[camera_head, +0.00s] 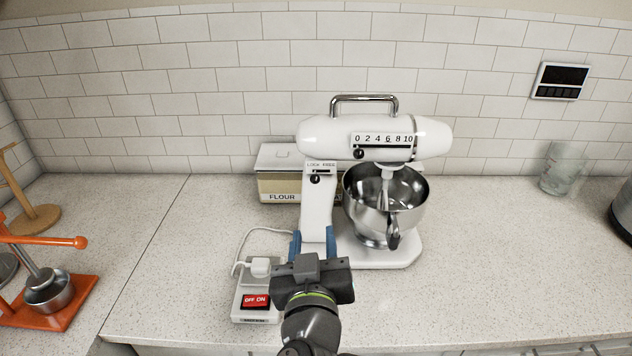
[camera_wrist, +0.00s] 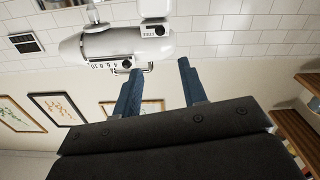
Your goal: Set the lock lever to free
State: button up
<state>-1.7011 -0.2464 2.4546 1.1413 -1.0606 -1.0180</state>
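The white stand mixer (camera_head: 318,205) stands on the counter. Its lock lever (camera_head: 314,179) is a small black knob in a short slot on the column, under the label "LOCK FREE". The knob looks to sit toward the left, LOCK side. In the wrist view the mixer appears turned over, and the small lever label (camera_wrist: 155,31) is near the top. My gripper (camera_head: 313,238) is in front of the column base, below the lever and apart from it. Its blue fingers (camera_wrist: 160,70) are spread with nothing between them.
A speed slider (camera_head: 358,153) is on the mixer head, and a steel bowl (camera_head: 412,207) hangs at right. A flour box (camera_head: 278,186) stands behind the column at left. A power switch (camera_head: 255,301) with plug and cord lies left of my gripper. An orange press (camera_head: 48,290) is far left.

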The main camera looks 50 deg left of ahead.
aim_at(315, 182)
jog(key=x, duration=1.6)
jog(key=shift+w+a, duration=0.3)
